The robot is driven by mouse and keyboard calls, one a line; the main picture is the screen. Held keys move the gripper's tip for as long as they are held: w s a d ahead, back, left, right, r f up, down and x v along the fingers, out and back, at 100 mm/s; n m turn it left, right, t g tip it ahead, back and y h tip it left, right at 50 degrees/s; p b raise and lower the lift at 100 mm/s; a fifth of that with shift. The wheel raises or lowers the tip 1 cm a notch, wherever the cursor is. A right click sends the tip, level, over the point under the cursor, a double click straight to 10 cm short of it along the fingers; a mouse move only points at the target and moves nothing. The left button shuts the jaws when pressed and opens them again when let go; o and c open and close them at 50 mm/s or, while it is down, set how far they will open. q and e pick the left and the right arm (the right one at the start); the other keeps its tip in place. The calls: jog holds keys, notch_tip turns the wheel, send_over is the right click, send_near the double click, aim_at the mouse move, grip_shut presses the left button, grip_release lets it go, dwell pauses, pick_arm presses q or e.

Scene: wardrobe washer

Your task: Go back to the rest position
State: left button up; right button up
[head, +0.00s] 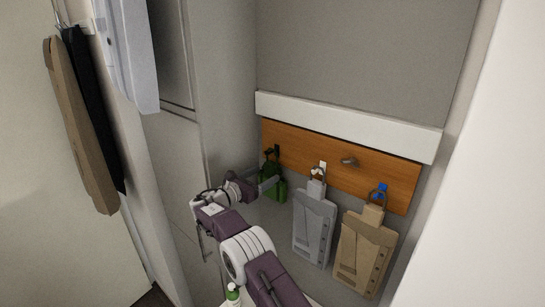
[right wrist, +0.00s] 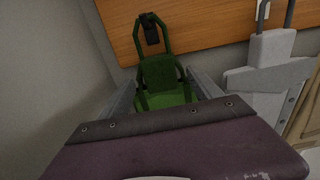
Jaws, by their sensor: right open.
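My right gripper (head: 268,184) is open in the head view, at the end of my arm coming up from the bottom. It is at the green hanging item (head: 281,190), whose loop hangs on a dark hook on the wooden rail (head: 338,167). In the right wrist view the green item (right wrist: 165,75) shows between the two spread fingers of the gripper (right wrist: 160,88). The fingers stand on either side of it; I cannot tell whether they touch it. My left gripper is not in view.
A grey item (head: 314,228) and a beige item (head: 363,254) hang further right on the rail. A bottle with green (head: 233,294) stands at the bottom. Clothes (head: 82,130) hang at the left. A tall cabinet panel (head: 170,165) is close left of my arm.

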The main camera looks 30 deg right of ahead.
pick_arm(q)
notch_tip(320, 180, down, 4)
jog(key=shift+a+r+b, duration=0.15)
jog(key=shift+b, duration=0.95)
pick_arm(e)
jog(key=v, duration=0.6)
jog(key=shift+d, duration=0.1)
